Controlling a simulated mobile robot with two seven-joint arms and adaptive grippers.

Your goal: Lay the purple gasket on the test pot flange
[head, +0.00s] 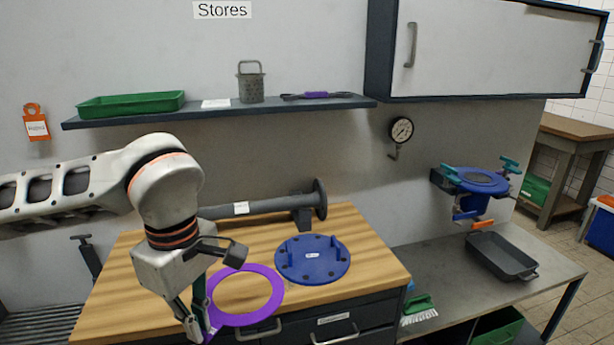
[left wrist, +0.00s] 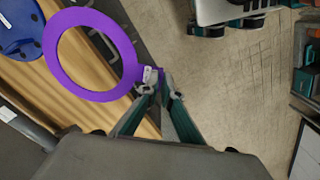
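The purple gasket (head: 278,290) is a flat ring with a small tab. My left gripper (head: 207,328) is shut on that tab, at the ring's lower left in the head view. In the left wrist view the fingers (left wrist: 160,86) pinch the tab beside a small white tag, and the whole ring (left wrist: 130,60) shows. The gasket overlaps the front edge of the wooden bench in the picture; its height above it is hard to judge. The blue test pot (head: 474,203) stands at the right, its round flange (head: 482,180) facing up with teal-handled clamps around it. My right gripper is out of view.
A blue studded disc (head: 325,268) lies on the wooden bench (head: 375,262), with a grey flanged pipe (head: 270,204) behind. A grey tray (head: 503,257) sits on the metal bench (head: 425,262) below the pot. A gauge (head: 401,130) and cabinet (head: 470,50) are on the wall.

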